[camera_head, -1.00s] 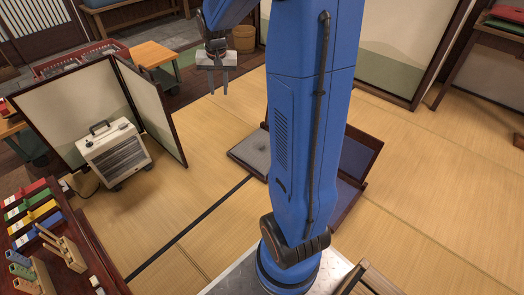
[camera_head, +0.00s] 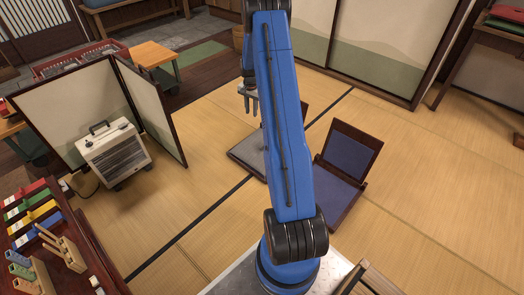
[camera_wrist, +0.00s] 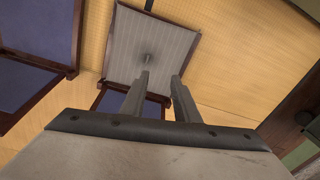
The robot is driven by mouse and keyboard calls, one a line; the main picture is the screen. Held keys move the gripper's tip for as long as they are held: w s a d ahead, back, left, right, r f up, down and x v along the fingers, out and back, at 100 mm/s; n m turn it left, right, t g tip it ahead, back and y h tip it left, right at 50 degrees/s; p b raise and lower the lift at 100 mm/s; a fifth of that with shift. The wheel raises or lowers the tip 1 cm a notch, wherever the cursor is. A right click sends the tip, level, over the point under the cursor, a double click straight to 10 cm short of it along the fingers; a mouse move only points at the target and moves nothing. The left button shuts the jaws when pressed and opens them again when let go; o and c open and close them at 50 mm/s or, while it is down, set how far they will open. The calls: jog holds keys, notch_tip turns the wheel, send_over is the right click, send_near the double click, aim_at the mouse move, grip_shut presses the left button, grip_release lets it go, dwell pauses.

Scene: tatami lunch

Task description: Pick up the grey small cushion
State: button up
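The grey small cushion (camera_head: 246,151) lies on a low, dark-framed wooden seat on the tatami, partly hidden behind my arm in the head view. In the wrist view the grey cushion (camera_wrist: 165,35) is a square with a tuft in its middle, at the top of the picture. My gripper (camera_head: 250,112) points down, above the floor near the far side of the cushion. In the wrist view my gripper (camera_wrist: 160,77) has its two fingers apart with nothing between them. The left fingertip overlaps the cushion's lower part; a gap in height seems to remain.
A legless chair with a blue pad (camera_head: 336,188) stands close to the right of the cushion. A folding screen (camera_head: 150,110) and a white heater (camera_head: 118,152) stand at the left. The tatami left of the cushion is clear.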

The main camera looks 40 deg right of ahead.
jog(key=d+f, duration=0.2)
jog(key=f, duration=0.6)
jog(key=s+d+f+m, duration=0.1)
jog(key=d+f, duration=0.1)
jog(key=f, duration=0.6)
jog(key=d+f+m, duration=0.1)
jog(key=d+f, duration=0.1)
jog(key=f, duration=0.6)
jog(key=shift+s+d+g, duration=0.2)
jog(key=shift+s+g, duration=0.05)
jog(key=shift+g, duration=0.05)
jog(key=shift+f, duration=2.75)
grip_shut()
